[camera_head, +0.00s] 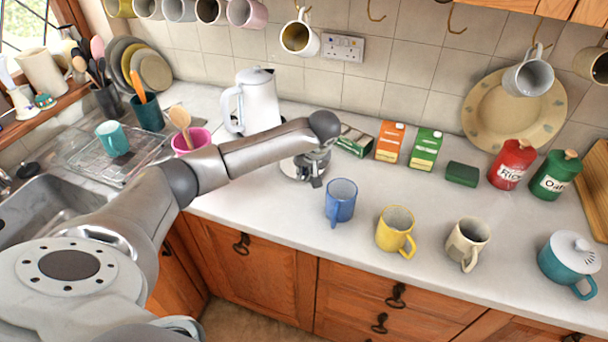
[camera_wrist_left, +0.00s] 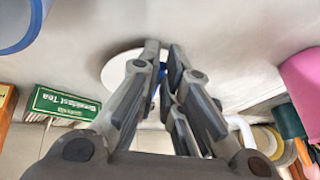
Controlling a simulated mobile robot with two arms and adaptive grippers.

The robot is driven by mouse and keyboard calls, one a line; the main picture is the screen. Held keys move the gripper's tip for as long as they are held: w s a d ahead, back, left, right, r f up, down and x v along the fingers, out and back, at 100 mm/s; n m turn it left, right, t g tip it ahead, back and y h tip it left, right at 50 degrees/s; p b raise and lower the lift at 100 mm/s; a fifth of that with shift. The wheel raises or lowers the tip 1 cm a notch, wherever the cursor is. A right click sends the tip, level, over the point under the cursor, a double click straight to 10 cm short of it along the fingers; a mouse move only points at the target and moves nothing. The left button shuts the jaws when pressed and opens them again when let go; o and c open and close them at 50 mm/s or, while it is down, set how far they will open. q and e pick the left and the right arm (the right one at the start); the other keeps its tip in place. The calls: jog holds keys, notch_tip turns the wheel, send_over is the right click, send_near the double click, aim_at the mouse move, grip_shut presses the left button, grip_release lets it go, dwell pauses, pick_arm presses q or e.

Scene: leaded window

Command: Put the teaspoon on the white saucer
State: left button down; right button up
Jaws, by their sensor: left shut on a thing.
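The white saucer (camera_head: 288,168) lies on the worktop behind my left gripper (camera_head: 316,182), which hides part of it. In the left wrist view the saucer (camera_wrist_left: 116,66) shows as a white disc beneath the fingers. My left gripper (camera_wrist_left: 162,62) points down over the saucer's edge, its fingers nearly together. A small blue piece (camera_wrist_left: 163,76) shows between the fingers, which I take as part of the teaspoon; the rest of it is hidden. I cannot tell whether it touches the saucer. My right gripper is in neither view.
A blue mug (camera_head: 340,204) stands right of the gripper, then a yellow mug (camera_head: 394,232). A white kettle (camera_head: 258,104) and a pink pot (camera_head: 190,146) are to the left. Tea boxes (camera_head: 390,142) stand behind. The front worktop left of the blue mug is clear.

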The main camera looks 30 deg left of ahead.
pick_arm(q)
jog(key=shift+w+a+f, duration=0.15)
jog(key=shift+w+f, duration=0.15)
jog(key=shift+f, duration=0.1)
jog(key=p+x, duration=0.3)
jog(key=shift+s+d+f, duration=0.1)
jog(key=shift+d+f, duration=0.1)
jog(key=shift+d, duration=0.05)
jog(key=shift+f, duration=0.25)
jog(key=shift+f, duration=0.1)
jog(key=c, duration=1.6)
grip_release()
jog(key=shift+f, duration=0.1)
